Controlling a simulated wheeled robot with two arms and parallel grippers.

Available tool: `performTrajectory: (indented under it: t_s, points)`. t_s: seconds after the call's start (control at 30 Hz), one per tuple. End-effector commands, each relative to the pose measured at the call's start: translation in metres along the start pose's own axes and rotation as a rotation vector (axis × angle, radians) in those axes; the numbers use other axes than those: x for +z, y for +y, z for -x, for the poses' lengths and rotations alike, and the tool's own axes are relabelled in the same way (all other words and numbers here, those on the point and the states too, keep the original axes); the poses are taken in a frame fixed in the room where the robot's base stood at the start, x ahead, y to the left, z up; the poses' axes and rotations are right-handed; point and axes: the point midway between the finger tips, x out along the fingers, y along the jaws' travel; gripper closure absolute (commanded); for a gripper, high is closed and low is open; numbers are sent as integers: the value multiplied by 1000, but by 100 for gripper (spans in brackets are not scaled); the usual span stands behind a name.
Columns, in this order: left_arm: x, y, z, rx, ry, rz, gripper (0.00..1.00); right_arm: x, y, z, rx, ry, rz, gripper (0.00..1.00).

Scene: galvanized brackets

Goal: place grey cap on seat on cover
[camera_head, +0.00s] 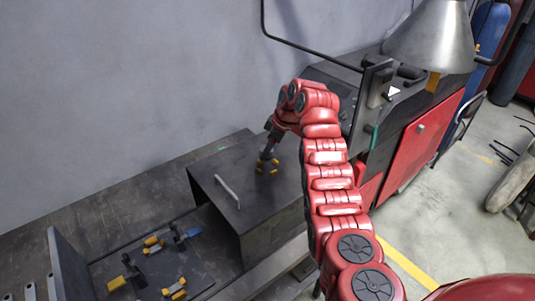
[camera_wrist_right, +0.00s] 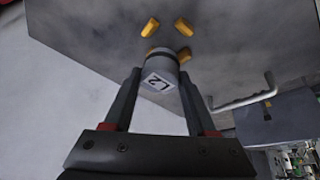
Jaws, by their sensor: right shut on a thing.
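The grey cap (camera_wrist_right: 160,72), a short cylinder marked "L2", is held between the fingers of my right gripper (camera_wrist_right: 160,76). In the head view my right gripper (camera_head: 268,154) points down over the top of the dark cover (camera_head: 225,218). The seat is a ring of small yellow blocks (camera_wrist_right: 184,28) on the cover's top, seen in the head view (camera_head: 264,170) right under the gripper. In the wrist view the cap overlaps the nearest block and partly hides it. I cannot tell whether the cap touches the seat. My left gripper is not in view.
A metal handle (camera_head: 228,191) stands on the cover, left of the gripper; the wrist view shows it too (camera_wrist_right: 245,98). Yellow-tipped fixtures (camera_head: 153,244) and a blue piece (camera_head: 194,232) lie on the bench at lower left. A red-fronted machine (camera_head: 418,150) stands to the right.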

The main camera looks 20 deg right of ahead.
Motion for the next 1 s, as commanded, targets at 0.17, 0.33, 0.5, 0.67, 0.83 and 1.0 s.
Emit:
performTrajectory:
  t_s: [0.17, 0.33, 0.5, 0.67, 0.83, 1.0]
  points:
    - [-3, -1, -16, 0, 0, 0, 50, 6, -3, -15, -5, -2, 0, 100]
    - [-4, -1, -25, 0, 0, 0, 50, 15, -6, -37, -3, -1, 0, 100]
    - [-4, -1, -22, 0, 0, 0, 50, 15, -5, -38, 0, 1, 1, 100]
    - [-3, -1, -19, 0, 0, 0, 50, 17, -5, -40, 1, 1, 1, 42]
    - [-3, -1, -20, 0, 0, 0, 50, 16, -5, -39, 1, 0, 1, 13]
    - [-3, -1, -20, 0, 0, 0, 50, 16, -5, -39, 0, 0, 1, 13]
